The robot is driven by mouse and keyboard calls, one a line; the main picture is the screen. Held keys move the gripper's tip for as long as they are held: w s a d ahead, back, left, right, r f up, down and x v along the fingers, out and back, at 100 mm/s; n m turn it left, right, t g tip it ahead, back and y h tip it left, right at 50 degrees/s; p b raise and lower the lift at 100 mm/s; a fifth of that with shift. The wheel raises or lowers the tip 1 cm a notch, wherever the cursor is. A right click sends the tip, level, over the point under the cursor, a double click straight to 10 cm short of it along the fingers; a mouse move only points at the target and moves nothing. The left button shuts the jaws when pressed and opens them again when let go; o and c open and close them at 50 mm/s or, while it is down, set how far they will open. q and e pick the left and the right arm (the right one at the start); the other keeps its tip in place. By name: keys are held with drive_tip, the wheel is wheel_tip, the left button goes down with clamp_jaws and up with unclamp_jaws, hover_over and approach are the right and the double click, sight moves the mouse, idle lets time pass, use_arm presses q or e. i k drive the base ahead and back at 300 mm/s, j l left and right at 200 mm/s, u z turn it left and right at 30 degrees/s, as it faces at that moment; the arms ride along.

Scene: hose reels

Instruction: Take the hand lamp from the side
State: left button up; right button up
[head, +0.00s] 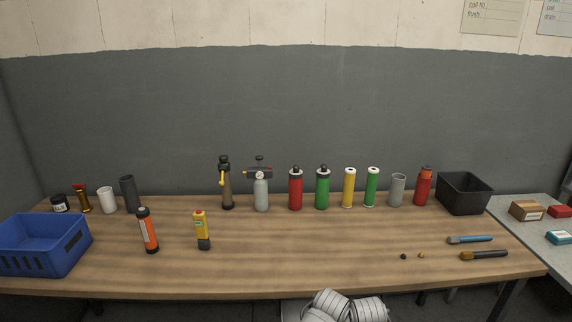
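An upright orange cylinder with black ends and a pale panel on its side, which looks like the hand lamp (148,231), stands on the wooden table (300,255) at the front left. It is right of the blue crate and apart from its neighbours. A yellow tool with a red top and dark base (202,230) stands to its right. Neither of my grippers shows in the head view, so their state is hidden.
A blue crate (62,252) stands at the left edge, a black bin (466,192) at the back right. Several upright bottles and cylinders, including a red bottle (296,190), line the back. Two brushes, one blue (468,239), lie at right. The front middle is clear.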

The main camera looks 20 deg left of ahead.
sight(145, 223)
drive_tip(key=u, duration=1.55)
drive_tip(key=i+l+u, duration=0.1)
drive_tip(key=u, duration=0.3)
drive_tip(key=i+l+u, duration=0.15)
drive_tip(key=u, duration=0.2)
drive_tip(key=i+l+u, duration=0.1)
drive_tip(key=u, duration=0.3)
drive_tip(key=l+u, duration=0.35)
drive_tip(key=i+j, duration=0.05)
